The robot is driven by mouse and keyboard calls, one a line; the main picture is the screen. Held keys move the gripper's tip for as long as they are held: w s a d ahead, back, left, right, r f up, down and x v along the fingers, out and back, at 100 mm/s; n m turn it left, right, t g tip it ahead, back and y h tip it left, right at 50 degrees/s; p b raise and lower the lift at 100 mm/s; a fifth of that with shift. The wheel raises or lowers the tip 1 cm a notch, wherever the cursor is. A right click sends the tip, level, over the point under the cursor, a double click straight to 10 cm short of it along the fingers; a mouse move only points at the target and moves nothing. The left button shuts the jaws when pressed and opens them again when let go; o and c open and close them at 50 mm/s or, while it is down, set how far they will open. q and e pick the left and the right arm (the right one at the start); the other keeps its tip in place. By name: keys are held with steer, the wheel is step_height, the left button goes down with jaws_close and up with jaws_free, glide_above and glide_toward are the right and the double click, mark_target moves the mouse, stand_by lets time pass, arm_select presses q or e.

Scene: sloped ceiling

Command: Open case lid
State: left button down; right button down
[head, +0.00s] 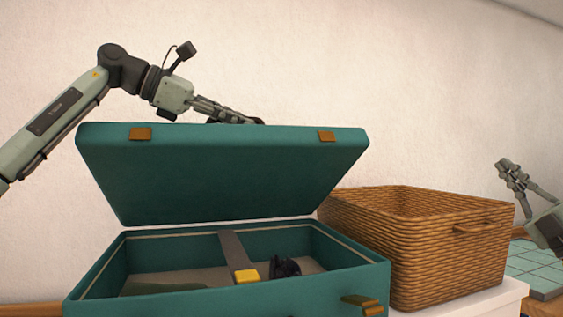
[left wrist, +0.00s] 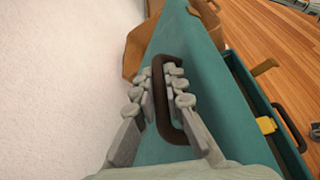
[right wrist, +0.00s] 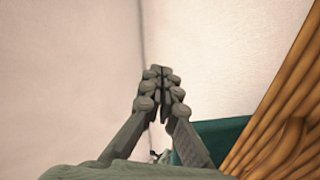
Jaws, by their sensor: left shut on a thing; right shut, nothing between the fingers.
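The teal case has its lid (head: 225,180) raised and tilted up above the case base (head: 95,285), with the inside showing between them. My left gripper (head: 240,118) is at the lid's top edge, its tips partly hidden there. In the left wrist view, my left gripper (left wrist: 165,85) is shut on the dark brown handle (left wrist: 178,128) of the lid (left wrist: 200,80). My right gripper (head: 508,170) is shut and empty, away from the case, beyond the basket at the far right. It also shows in the right wrist view (right wrist: 161,75).
A brown wicker basket (head: 410,240) stands right beside the case on a white surface (head: 510,292). Inside the case are a grey strap with a yellow buckle (head: 246,276) and a dark object (head: 286,267). A pale wall (head: 300,60) rises behind.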

steer(key=s+a+r+n+g+y, duration=0.2)
steer(key=a+n+g+y, duration=0.3)
steer(key=a+n+y, duration=0.3)
steer(key=n+g+y, duration=0.5)
steer(key=n+g, duration=0.8)
steer(key=g, duration=0.2)
glide_toward(263, 147)
steer(key=s+a, duration=0.2)
steer(key=a, duration=0.2)
steer(key=w+r, duration=0.2)
steer(key=shift+w+a+r, duration=0.15)
steer(key=shift+a+r, duration=0.15)
steer(key=shift+a, duration=0.05)
steer(key=shift+w+r, duration=0.3)
steer(key=shift+r, duration=0.1)
